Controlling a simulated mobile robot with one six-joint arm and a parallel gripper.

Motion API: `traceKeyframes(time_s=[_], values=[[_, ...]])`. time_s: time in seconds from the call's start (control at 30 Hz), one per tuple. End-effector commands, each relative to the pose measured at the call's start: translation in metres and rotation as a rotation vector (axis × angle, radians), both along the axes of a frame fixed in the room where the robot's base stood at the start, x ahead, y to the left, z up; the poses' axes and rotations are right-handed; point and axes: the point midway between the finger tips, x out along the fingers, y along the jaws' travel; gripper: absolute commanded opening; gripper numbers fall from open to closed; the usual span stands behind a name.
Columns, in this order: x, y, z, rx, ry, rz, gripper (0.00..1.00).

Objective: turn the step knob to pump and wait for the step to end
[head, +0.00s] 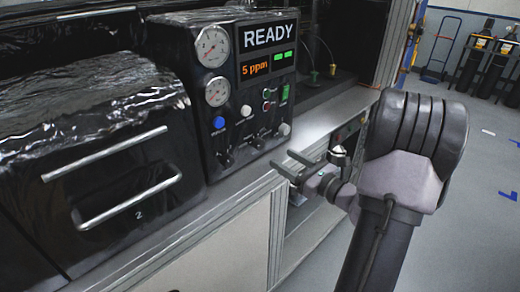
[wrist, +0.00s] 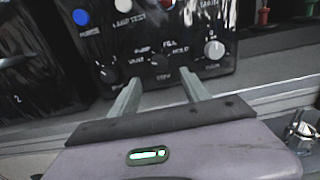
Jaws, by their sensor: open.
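The step knob (wrist: 160,60) is the middle dark knob low on the black control panel, with small labels around it that seem to include pump, fill, hold and vent. Its pointer is too small to read. It also shows in the head view (head: 257,142). My gripper (head: 288,164) is open and empty, in front of the panel and apart from it. In the wrist view its two fingers (wrist: 160,84) point toward the step knob, one to each side of it. The panel's display (head: 269,35) reads READY, and an orange readout (head: 255,69) shows 5 ppm.
A dark knob (wrist: 109,74) is left of the step knob and a grey knob (wrist: 214,49) right of it. A blue button (head: 219,122) and two gauges are above. A black drawer unit (head: 100,150) with bar handles stands at left. The bench edge (head: 235,200) runs below the panel.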

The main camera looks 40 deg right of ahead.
Motion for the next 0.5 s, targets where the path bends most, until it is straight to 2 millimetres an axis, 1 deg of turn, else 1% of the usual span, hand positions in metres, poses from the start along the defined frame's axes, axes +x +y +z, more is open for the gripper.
traceKeyframes(time_s=[0.03,0.1,0.2,0.33,0.4,0.5], values=[[0.015,0.003,-0.002,-0.003,0.0,0.006,0.55],[0.035,0.005,-0.002,-0.002,-0.001,0.006,0.55],[0.059,0.007,-0.002,-0.001,0.001,0.005,0.55],[0.079,0.007,-0.001,-0.001,0.001,0.003,0.55],[0.085,0.008,-0.001,-0.002,0.001,0.003,0.55],[0.088,0.008,0.0,0.0,0.002,0.001,0.55]])
